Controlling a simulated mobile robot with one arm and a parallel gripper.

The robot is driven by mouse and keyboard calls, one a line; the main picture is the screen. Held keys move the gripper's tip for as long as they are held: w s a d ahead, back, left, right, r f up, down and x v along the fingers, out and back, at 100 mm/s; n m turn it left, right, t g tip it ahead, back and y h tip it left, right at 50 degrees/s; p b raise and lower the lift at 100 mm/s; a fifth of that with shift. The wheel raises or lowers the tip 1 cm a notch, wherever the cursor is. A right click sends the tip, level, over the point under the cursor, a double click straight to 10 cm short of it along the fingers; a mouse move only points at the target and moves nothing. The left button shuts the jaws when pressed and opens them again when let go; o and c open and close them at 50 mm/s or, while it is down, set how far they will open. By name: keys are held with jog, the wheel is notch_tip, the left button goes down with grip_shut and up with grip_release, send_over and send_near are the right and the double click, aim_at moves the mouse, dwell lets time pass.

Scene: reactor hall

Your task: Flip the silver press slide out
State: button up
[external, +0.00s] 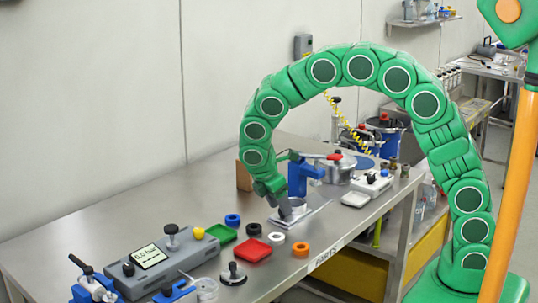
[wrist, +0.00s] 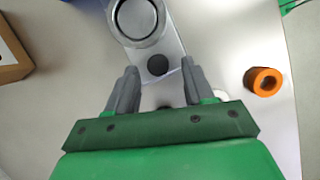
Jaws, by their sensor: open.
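The silver press slide (wrist: 172,47) is a flat plate with a round ring-shaped cup and a black knob (wrist: 157,65) at its near end. In the external view the slide (external: 303,215) lies on the steel table at the foot of the blue press (external: 298,180), which has a red-tipped lever. My gripper (wrist: 157,73) is open, with one grey finger on each side of the knob. I cannot tell whether either finger touches it. In the external view my gripper (external: 285,213) is low at the slide's near end and hides part of it.
An orange ring (wrist: 253,76) lies right of my gripper in the wrist view, and a wooden block (wrist: 10,52) stands left. Red (external: 253,249) and green (external: 222,233) trays and a grey display unit (external: 165,262) are nearer on the table. A silver pot (external: 338,172) stands behind the press.

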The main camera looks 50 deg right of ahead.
jog(key=v, duration=0.6)
jog(key=shift+a+r, duration=0.2)
jog(key=shift+r, duration=0.2)
jog(key=s+d+r+m+y, duration=0.1)
jog(key=s+d+r+m, duration=0.3)
jog(key=s+d, duration=0.3)
jog(key=s+d+r+m+y, duration=0.1)
jog(key=s+d+r+m, duration=0.25)
jog(key=s, duration=0.55)
jog(key=s+d+m+y, duration=0.1)
jog(key=s+d+m, duration=0.1)
jog(key=s, duration=0.8)
jog(key=s+d+f+m+y, duration=0.1)
jog(key=s+m, duration=0.4)
jog(key=s, duration=0.5)
jog(key=shift+s+d+f+g, duration=0.15)
jog(key=shift+s+d+g, duration=0.2)
jog(key=shift+d, duration=0.3)
jog(key=shift+o, duration=0.4)
jog(key=shift+m, duration=0.25)
